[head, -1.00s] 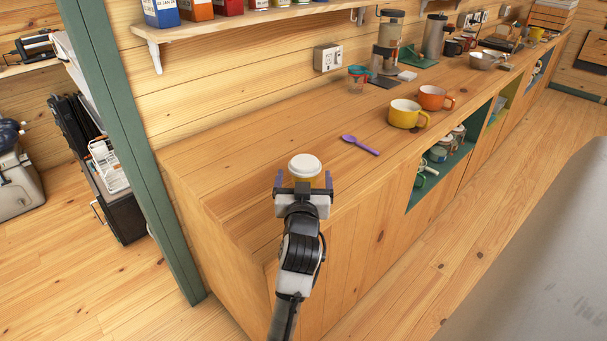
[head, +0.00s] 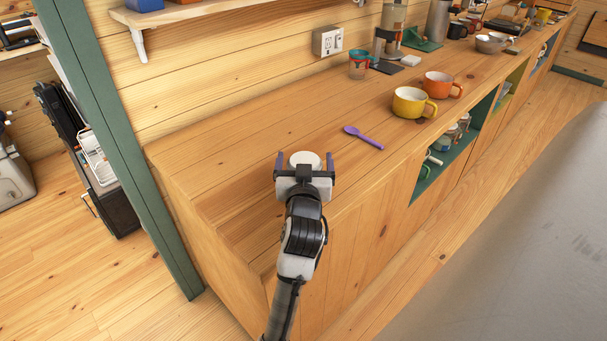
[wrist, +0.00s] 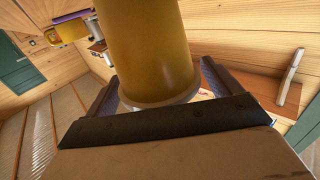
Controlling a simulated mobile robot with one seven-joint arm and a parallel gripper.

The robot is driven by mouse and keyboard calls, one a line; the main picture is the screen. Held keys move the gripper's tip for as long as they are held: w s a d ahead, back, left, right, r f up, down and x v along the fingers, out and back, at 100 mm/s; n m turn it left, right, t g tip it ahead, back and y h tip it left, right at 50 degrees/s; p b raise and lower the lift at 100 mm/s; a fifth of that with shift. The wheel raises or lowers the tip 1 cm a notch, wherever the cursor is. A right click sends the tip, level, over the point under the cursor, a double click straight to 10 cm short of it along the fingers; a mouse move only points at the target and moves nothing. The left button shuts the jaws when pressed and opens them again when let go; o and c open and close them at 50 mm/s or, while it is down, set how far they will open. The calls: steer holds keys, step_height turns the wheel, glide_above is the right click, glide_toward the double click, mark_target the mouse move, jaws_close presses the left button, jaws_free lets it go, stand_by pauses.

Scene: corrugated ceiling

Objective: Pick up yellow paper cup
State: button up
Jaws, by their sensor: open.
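The yellow paper cup has a white lid (head: 305,160), which shows just beyond my gripper in the head view. The cup's yellow body is hidden there behind the gripper. In the wrist view the yellow cup (wrist: 148,50) fills the upper middle and stands between the two fingers. My gripper (head: 304,163) is open at the near end of the wooden counter, one finger on each side of the cup. I cannot tell whether either finger touches it.
A purple spoon (head: 363,138) lies to the right on the counter (head: 240,150). Beyond it stand a yellow mug (head: 410,103) and an orange mug (head: 437,86). The counter left of the cup is clear.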

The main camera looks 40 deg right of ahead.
steer(key=shift+s+r, duration=0.1)
steer(key=shift+a, duration=0.1)
steer(key=shift+c, duration=0.9)
steer(key=c, duration=0.9)
steer(key=shift+r, duration=0.15)
